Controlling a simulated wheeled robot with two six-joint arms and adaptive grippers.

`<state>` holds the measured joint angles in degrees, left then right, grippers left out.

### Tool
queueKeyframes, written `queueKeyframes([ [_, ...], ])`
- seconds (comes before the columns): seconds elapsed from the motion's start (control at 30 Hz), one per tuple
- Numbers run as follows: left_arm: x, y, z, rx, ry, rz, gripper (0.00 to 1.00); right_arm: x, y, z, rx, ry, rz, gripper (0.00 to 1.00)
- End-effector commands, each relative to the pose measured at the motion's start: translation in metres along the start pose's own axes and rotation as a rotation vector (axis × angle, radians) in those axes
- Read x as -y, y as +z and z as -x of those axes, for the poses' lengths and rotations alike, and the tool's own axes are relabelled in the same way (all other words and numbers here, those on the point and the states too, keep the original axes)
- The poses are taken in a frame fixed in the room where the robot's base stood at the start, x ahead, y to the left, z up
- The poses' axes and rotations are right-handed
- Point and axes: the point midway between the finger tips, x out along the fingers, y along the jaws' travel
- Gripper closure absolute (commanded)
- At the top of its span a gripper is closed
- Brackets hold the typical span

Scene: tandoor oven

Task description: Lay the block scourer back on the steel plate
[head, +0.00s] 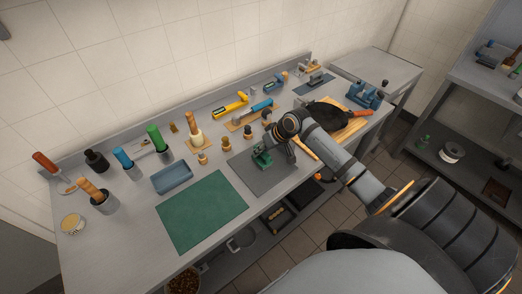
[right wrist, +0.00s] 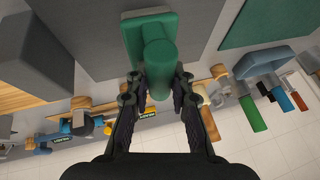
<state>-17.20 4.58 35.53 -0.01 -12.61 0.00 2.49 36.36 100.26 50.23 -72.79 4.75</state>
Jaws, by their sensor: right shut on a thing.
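The block scourer (head: 262,159) is a green block with a round green handle, and it also shows in the right wrist view (right wrist: 158,55). My right gripper (head: 272,150) is shut on its handle, with one finger on each side in the right wrist view (right wrist: 160,95). The steel plate (head: 265,182) is a flat dark grey sheet on the bench, and it fills the upper left of the right wrist view (right wrist: 85,40). The scourer is over the plate; I cannot tell whether it touches it. My left gripper is not in view.
A green mat (head: 202,211) lies left of the plate, with a blue tray (head: 171,178) behind it. Small wooden-handled pieces (head: 227,144) stand behind the plate. A wooden board (head: 350,128) with a dark pan lies to the right. The bench's front edge is close to the plate.

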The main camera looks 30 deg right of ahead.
Motion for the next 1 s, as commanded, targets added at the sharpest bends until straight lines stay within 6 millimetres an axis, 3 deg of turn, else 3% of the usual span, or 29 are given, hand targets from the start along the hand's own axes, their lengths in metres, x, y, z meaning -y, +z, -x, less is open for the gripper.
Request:
queueKeyframes([
  [0.47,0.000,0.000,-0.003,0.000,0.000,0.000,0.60,-0.003,0.005,-0.010,0.000,-0.001,-0.001,1.00],
  [0.5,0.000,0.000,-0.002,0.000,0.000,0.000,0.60,-0.003,0.005,-0.011,0.000,-0.001,-0.001,0.77],
  [0.67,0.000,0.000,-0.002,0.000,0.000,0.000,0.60,-0.003,0.005,-0.010,0.000,0.000,0.000,0.55],
  [0.9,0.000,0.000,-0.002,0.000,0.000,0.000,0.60,-0.003,0.005,-0.010,0.000,0.000,0.000,0.52],
  [1.0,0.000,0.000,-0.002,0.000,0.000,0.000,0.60,-0.003,0.005,-0.010,0.000,0.000,0.000,0.40],
])
